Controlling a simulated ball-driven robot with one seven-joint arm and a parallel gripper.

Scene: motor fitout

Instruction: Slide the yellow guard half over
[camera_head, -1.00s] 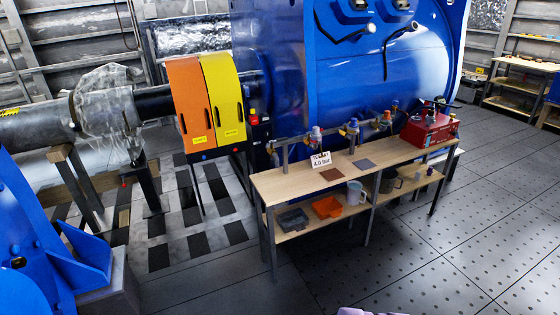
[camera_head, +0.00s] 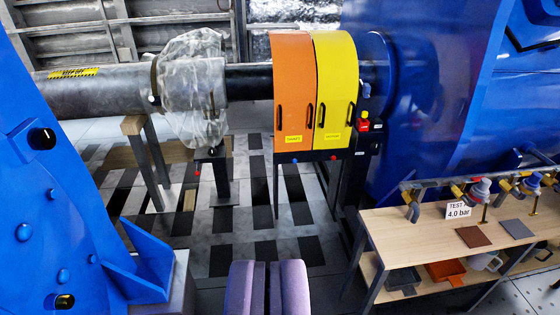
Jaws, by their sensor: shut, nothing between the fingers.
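The yellow guard half (camera_head: 335,90) stands upright around the shaft, against the right side of the orange guard half (camera_head: 293,95). It has a dark handle slot on each side and a small label low on its front. Both halves sit on a dark rail or bench on legs. My gripper (camera_head: 268,268) shows at the bottom middle as two purple pads close together. It is shut and empty, in front of and below the guard, well apart from it.
A wooden bench (camera_head: 400,240) with valves, a sign (camera_head: 459,211) and trays stands at the right. A blue machine part (camera_head: 60,200) fills the left. A wrapped shaft (camera_head: 190,88) runs left of the guard. The floor between is clear.

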